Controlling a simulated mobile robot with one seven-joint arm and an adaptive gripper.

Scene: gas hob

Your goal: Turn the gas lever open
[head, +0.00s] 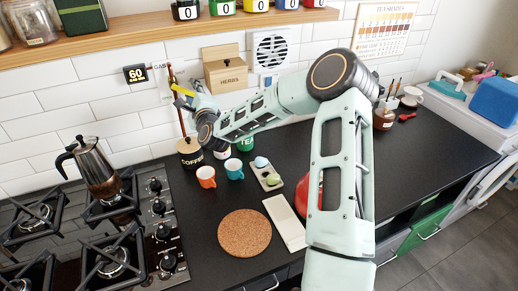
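A thin brown gas pipe (181,122) runs down the white tiled wall behind the counter, beside a small "GAS" label (163,65). A yellow piece (183,90), which looks like the gas lever, shows at the pipe and slants down to the right. My arm reaches from the right across the counter to the wall. My gripper (191,101) is at the pipe, beside or touching the yellow piece; I cannot tell which. My wrist hides part of it, and its fingers are too small to read as open or shut.
A black timer (135,74) reading 60 hangs left of the pipe. A coffee jar (190,153) stands below my wrist. Orange (206,177) and teal (234,169) cups and a cork mat (244,233) are on the counter. A moka pot (95,170) stands on the hob. A shelf (140,27) runs above.

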